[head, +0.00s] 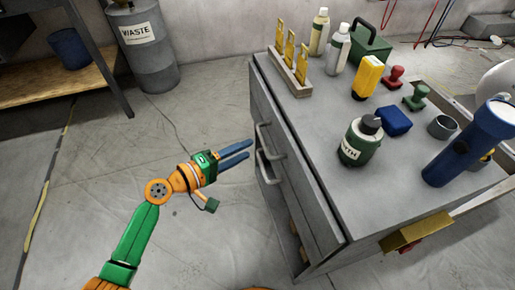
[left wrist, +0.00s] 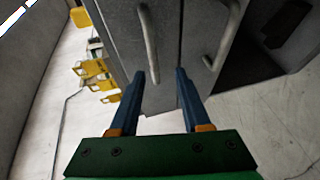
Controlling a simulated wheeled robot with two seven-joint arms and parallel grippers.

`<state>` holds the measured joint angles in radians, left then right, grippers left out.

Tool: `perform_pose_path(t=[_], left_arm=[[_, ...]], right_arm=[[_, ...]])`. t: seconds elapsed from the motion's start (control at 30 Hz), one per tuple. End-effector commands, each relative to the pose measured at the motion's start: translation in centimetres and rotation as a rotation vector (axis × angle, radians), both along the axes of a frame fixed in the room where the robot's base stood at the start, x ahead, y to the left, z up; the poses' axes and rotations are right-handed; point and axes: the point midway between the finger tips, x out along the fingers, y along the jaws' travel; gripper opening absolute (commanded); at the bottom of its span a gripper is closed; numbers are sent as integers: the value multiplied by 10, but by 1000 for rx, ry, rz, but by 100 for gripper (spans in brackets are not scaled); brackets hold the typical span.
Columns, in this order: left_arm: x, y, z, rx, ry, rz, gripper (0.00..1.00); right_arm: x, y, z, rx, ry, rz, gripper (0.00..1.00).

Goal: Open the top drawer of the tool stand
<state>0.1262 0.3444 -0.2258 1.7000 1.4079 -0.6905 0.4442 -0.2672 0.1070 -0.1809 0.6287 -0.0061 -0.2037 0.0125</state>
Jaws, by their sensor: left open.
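The grey tool stand (head: 320,150) stands at the right in the head view, its drawer fronts facing left. The top drawer's bar handle (head: 268,136) is the upper of two handles, and its front looks flush with the stand. A second bar handle (head: 264,168) is just below. My left gripper (head: 249,149) is open and empty, its blue fingers pointing at the handles, just short of them. In the left wrist view a handle (left wrist: 150,45) appears ahead between the fingertips (left wrist: 160,74), with another handle (left wrist: 222,35) to the right. My right gripper is not in view.
On the stand top are a green bottle (head: 360,142), a blue flashlight (head: 470,145), a yellow container (head: 367,75) and a rack of yellow pieces (head: 290,70). A waste drum (head: 145,50) and a workbench (head: 60,75) stand behind. Floor left of the stand is clear.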

Motion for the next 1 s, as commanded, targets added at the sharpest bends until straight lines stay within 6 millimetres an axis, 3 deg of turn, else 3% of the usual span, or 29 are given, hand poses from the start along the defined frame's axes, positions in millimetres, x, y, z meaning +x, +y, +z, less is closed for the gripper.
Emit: perform_pose_path(t=[0.3, 0.63, 0.67, 0.83, 1.0], left_arm=[[36, -44, -5, -13, -2, -5, 47], [44, -53, -7, -9, -2, -3, 47], [44, -53, -7, -9, -2, -3, 45], [44, -52, -7, -9, -2, -3, 0], [44, -52, -7, -8, -1, -3, 0]], right_arm=[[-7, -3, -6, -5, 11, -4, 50], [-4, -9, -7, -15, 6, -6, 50], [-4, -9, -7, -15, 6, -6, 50], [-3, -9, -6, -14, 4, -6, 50], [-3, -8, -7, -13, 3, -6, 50]])
